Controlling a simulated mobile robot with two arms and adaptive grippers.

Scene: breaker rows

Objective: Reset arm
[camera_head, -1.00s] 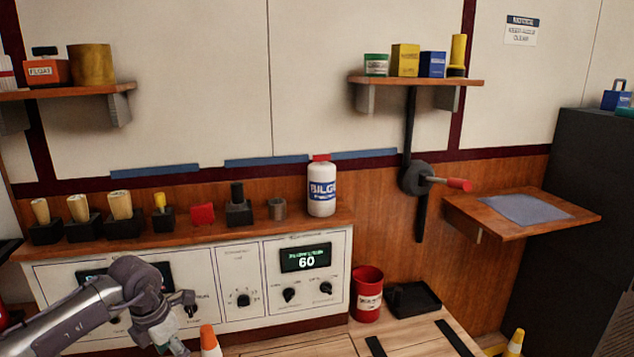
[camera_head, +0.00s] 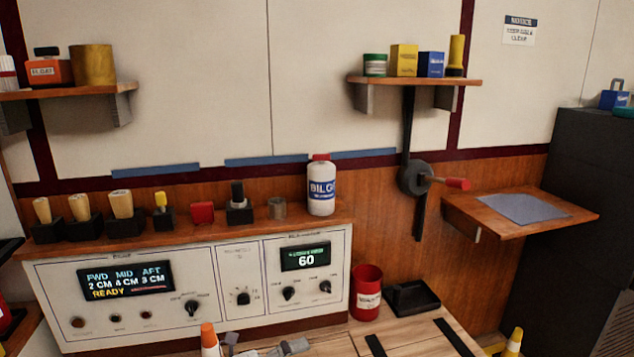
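My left arm is almost wholly out of the camera_head view. Small grey parts, which look like part of my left gripper (camera_head: 268,349), show at the bottom edge beside an orange-and-white cone. They are cut off, so I cannot tell if the gripper is open or shut. My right gripper is not in view. The control panel (camera_head: 222,270) is uncovered. Its left display (camera_head: 125,281) reads FWD 2 CM, MID 4 CM, AFT 3 CM, READY. Its right display (camera_head: 305,257) reads 60. A wall crank with a red handle (camera_head: 457,184) points right.
A white bottle (camera_head: 321,187) and several small blocks stand on the ledge above the panel. A red bin (camera_head: 366,291) and a black tray (camera_head: 413,297) sit on the wooden surface below. A cone (camera_head: 209,338) stands near the bottom. A wooden side shelf (camera_head: 575,217) juts out at right.

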